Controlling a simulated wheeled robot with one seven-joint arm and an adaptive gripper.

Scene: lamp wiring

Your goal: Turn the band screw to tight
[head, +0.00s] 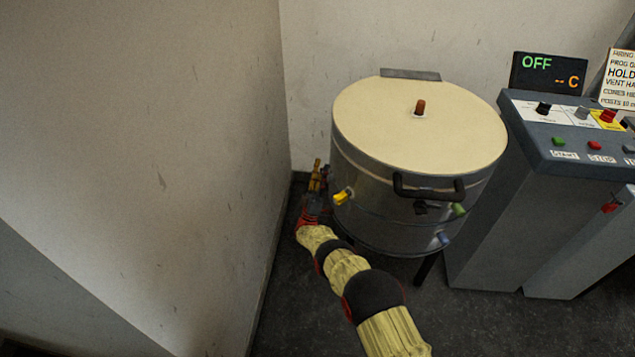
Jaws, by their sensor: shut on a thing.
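A round metal kiln (385,212) with a cream lid stands by the back wall, with thin bands around its side. My gripper (318,177) is at the kiln's left side, low down, close against the wall of the kiln. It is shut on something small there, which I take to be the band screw. The fingers and the kiln's curve hide the screw, so I cannot see how far it is turned. A yellow plug (344,196) sticks out of the kiln just right of my gripper.
The lid has a brown knob (420,107), and a black handle (429,189) is on the kiln's front. Green (459,209) and blue (443,238) plugs sit lower right. A grey control cabinet (510,195) stands at right, its display (548,73) reading OFF. A wall is close on the left.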

